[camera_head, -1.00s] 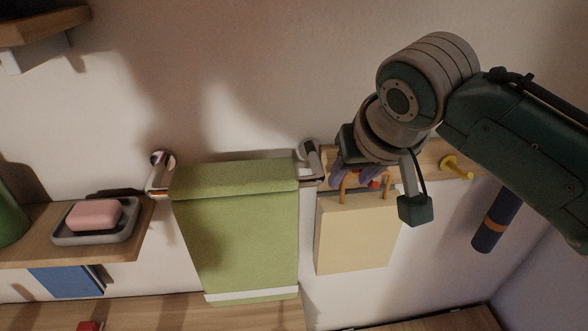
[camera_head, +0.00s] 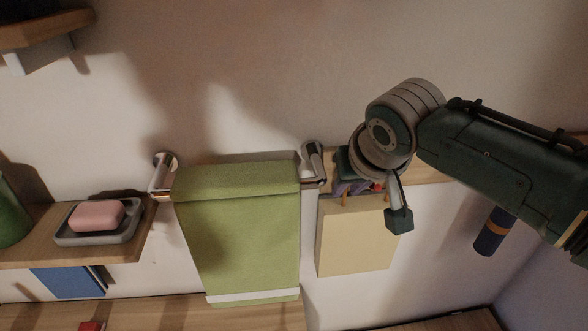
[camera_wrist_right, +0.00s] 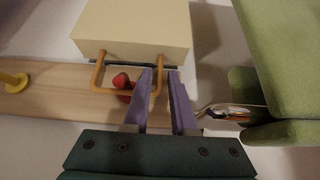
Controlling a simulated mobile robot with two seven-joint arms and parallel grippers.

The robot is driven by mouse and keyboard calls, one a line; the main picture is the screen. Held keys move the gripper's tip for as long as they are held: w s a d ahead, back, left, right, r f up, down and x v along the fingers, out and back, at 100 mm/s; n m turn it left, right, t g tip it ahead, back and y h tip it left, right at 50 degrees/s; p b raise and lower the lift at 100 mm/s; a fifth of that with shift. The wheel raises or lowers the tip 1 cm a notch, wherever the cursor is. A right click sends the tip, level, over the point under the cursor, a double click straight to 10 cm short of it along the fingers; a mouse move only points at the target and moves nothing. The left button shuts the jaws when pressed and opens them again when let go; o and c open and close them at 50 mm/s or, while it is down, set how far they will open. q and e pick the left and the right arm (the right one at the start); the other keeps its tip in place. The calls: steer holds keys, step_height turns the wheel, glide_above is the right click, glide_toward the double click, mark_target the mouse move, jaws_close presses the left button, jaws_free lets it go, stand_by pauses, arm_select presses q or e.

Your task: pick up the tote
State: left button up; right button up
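The tote (camera_head: 355,238) is a cream, box-like bag with orange handles (camera_wrist_right: 97,75). It hangs against the wall below a wooden rail, from a peg with a red knob (camera_wrist_right: 121,81). My right gripper (camera_wrist_right: 159,73) has two purple fingers, spread apart at the tote's top. One side of the orange handle shows between the fingertips in the right wrist view; I cannot tell whether they touch it. In the head view the right gripper (camera_head: 350,188) partly hides the handles and peg. My left gripper is not in view.
A green towel (camera_head: 240,230) hangs on a metal bar close left of the tote; the bar's end mount (camera_head: 314,160) is near my gripper. A yellow peg (camera_wrist_right: 14,80) is on the rail. A dark blue cylinder (camera_head: 492,238) hangs right. A shelf holds pink soap (camera_head: 97,215) in a dish.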

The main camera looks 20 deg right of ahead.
jaws_close()
stand_by(1.0)
